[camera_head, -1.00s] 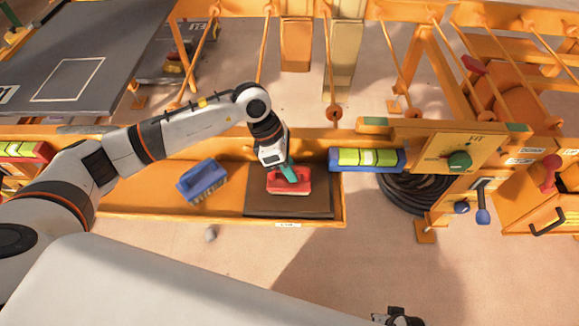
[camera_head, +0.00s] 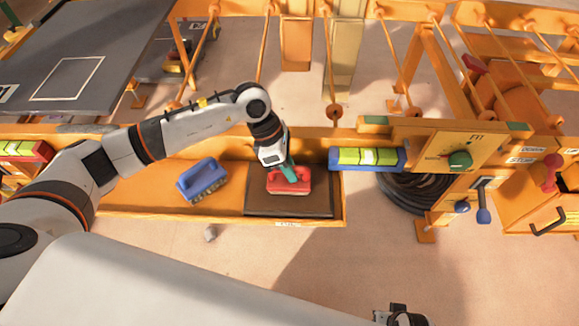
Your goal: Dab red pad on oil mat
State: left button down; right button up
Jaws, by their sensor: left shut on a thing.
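The red pad (camera_head: 296,183) is a red block with a pale lower edge. It is over the right part of the dark brown oil mat (camera_head: 264,204), and it looks to be on the mat, though a small gap cannot be ruled out. The mat lies at the right end of the orange tray. My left gripper (camera_head: 288,172), with teal fingers, is shut on the red pad from above. My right gripper (camera_head: 400,316) shows only in part at the bottom edge, and its fingers cannot be made out.
A blue brush-like pad (camera_head: 202,180) sits in the orange tray (camera_head: 140,203) left of the mat. A blue holder (camera_head: 366,159) with yellow-green blocks stands right of the mat. An orange panel with a green knob (camera_head: 459,160) is farther right. A small grey lump (camera_head: 210,233) lies on the floor.

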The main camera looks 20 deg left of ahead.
pick_arm(q)
jog(key=shift+f, duration=0.1)
pick_arm(e)
jog(key=shift+r, duration=0.1)
jog(key=shift+w+r, duration=0.15)
jog(key=shift+r, duration=0.1)
dwell(0.3)
dwell(0.5)
